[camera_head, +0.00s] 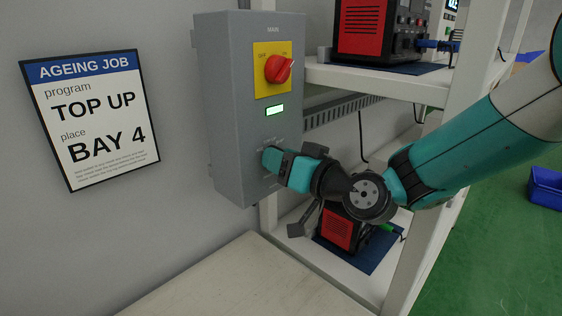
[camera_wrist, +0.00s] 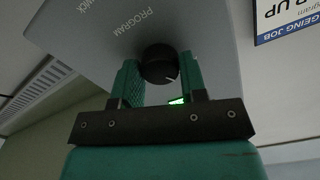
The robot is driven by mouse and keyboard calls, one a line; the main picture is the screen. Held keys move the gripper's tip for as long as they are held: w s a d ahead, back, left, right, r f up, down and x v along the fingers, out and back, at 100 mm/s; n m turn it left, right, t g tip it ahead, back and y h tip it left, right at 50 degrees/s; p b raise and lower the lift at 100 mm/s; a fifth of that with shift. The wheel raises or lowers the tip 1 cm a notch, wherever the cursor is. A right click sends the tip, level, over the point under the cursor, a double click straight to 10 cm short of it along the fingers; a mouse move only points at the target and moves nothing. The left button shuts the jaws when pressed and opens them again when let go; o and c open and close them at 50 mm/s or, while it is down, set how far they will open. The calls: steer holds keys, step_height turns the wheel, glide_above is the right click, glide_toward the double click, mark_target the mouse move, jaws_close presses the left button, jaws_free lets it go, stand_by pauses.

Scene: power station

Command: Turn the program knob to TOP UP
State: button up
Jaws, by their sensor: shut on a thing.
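The black round program knob (camera_wrist: 158,64) sits on the grey control box (camera_head: 228,110), beside the lettering PROGRAM in the wrist view. A short white pointer mark shows on its edge at the lower right there. My gripper (camera_head: 270,160) is at the lower part of the box front and hides the knob in the head view. In the wrist view its two green fingers stand on either side of the knob, shut on it. Part of another label shows at the upper left; TOP UP on the dial cannot be read.
The red MAIN switch (camera_head: 278,68) on a yellow plate and a lit green display (camera_head: 275,111) are above my gripper. A wall sign (camera_head: 92,115) reads TOP UP, BAY 4. Red units (camera_head: 362,28) stand on white shelves at right. A pale bench top (camera_head: 215,285) lies below.

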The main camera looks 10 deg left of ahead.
steer(key=m, duration=0.5)
steer(key=shift+m, duration=0.3)
stand_by(0.4)
steer(key=o, duration=0.9)
steer(key=b+v, duration=0.7)
steer(key=v, duration=1)
steer(key=shift+d, duration=0.2)
